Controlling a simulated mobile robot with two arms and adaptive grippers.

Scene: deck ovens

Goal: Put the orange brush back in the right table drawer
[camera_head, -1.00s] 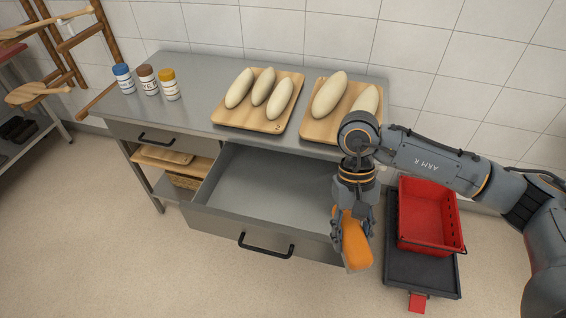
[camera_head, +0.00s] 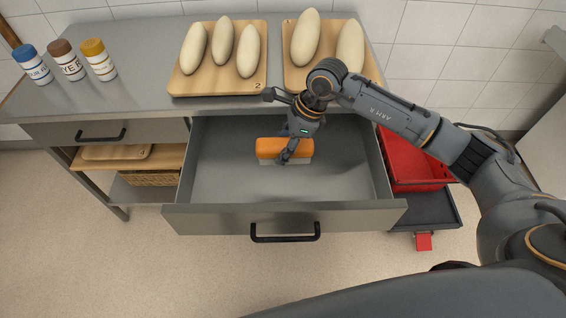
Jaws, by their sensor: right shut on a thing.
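The orange brush (camera_head: 268,148) is inside the open right table drawer (camera_head: 225,175), with its pale bristle side facing down. My right gripper (camera_head: 290,156) is shut on the brush, reaching in over the drawer from the right. I cannot tell whether the bristles touch the drawer floor. The drawer is pulled well out, and the rest of its floor is empty. My left gripper does not show.
On the steel table (camera_head: 145,60) stand two wooden boards with dough loaves (camera_head: 222,42) and three labelled jars (camera_head: 67,60). The left drawer (camera_head: 150,131) is shut. A red crate (camera_head: 412,168) stands on a dark trolley at the right.

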